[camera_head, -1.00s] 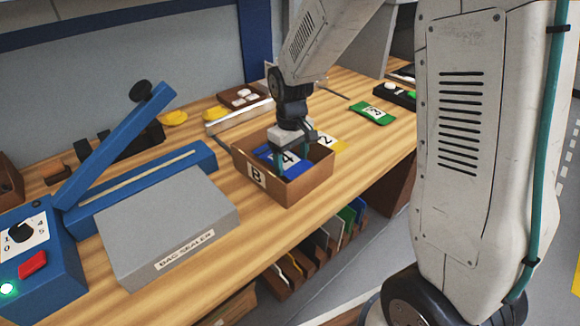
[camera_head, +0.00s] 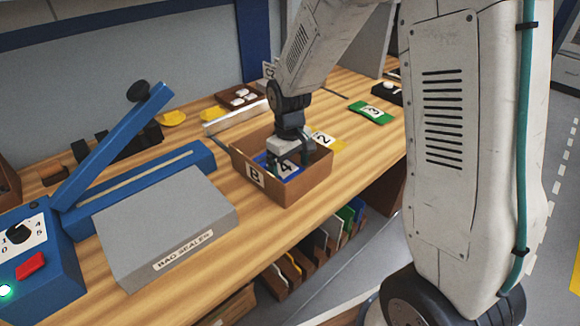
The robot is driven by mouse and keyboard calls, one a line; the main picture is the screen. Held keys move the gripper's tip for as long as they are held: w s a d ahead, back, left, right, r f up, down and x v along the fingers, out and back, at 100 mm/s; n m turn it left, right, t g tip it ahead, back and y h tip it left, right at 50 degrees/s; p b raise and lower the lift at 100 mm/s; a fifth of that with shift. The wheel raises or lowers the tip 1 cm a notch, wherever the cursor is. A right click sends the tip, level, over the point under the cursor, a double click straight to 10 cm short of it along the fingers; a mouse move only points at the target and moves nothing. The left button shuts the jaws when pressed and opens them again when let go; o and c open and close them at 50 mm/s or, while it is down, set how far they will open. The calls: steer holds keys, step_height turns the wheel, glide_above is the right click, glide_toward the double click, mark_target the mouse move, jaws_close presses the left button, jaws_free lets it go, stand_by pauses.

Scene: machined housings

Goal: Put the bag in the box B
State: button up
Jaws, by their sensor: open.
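The box B (camera_head: 293,191) is a brown open-topped box on the wooden bench, with a white "B" label on its front left wall. A blue bag (camera_head: 291,175) with a white "4" label lies inside it. My gripper (camera_head: 287,160) is open and reaches down into the box, right over the blue bag. Its fingertips are partly hidden by the box wall and bag, so I cannot tell whether they touch the bag.
A yellow bag (camera_head: 338,146) marked 2 lies behind the box, and a green bag (camera_head: 372,113) marked 3 lies farther right. The blue and grey bag sealer (camera_head: 165,225) stands on the left. A brown tray (camera_head: 240,97) with white pieces is at the back.

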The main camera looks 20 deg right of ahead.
mark_target(289, 170)
step_height(289, 170, up, 12)
steer(key=s+d+r+m, duration=0.1)
steer(key=s+r, duration=0.3)
steer(key=s, duration=0.9)
steer(key=s+r+m+t, duration=0.1)
steer(key=s+r+m, duration=0.2)
steer(key=s, duration=1)
steer(key=shift+s+d+r, duration=0.4)
steer(key=shift+r, duration=0.5)
steer(key=shift+a+t, duration=0.1)
steer(key=shift+t, duration=0.2)
